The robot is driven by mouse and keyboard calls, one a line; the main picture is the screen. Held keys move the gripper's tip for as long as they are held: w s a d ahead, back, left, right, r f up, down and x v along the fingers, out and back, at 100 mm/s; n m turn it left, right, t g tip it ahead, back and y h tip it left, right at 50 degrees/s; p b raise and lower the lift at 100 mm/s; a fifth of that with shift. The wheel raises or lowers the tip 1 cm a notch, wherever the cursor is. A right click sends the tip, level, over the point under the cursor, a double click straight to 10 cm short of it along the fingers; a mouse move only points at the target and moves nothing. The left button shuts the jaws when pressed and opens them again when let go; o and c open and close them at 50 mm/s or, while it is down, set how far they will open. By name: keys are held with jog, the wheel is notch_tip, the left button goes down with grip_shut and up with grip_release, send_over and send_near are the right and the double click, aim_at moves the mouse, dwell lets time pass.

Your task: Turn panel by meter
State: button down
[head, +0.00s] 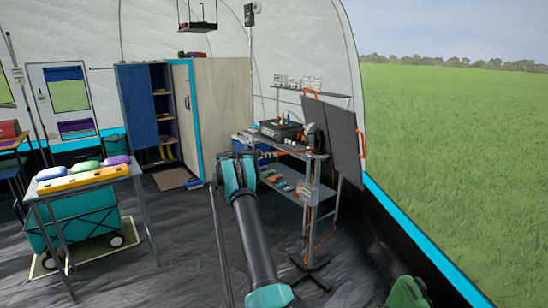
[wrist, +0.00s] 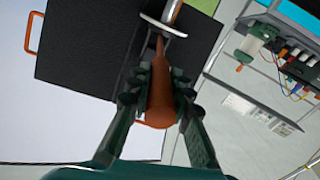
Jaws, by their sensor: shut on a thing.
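The dark folding panel (head: 335,135) stands tilted on a stand at the right of the tent in the head view, with orange handles at its edges. In the wrist view its black face (wrist: 85,50) fills the upper left, with an orange handle (wrist: 33,34) at its far edge. My gripper (wrist: 158,85) is closed around an orange tapered grip (wrist: 160,95), which leads to a metal bracket (wrist: 162,26) beside the panel. In the head view my gripper (head: 266,155) reaches the stand from the left. I cannot clearly pick out the meter.
A metal shelf table (head: 285,185) with a black case (head: 280,130) stands behind the panel. The wrist view shows a wired device (wrist: 300,68) on a rack. A table (head: 60,188) with coloured cases stands left, with a teal wagon (head: 75,225) beneath. The dark floor between is mostly clear.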

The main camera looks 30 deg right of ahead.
dwell(0.3)
jog(key=c, duration=1.4)
grip_release()
jog(key=shift+o, duration=0.2)
jog(key=w+a, duration=0.1)
jog(key=a, duration=1.1)
jog(key=shift+w, duration=0.2)
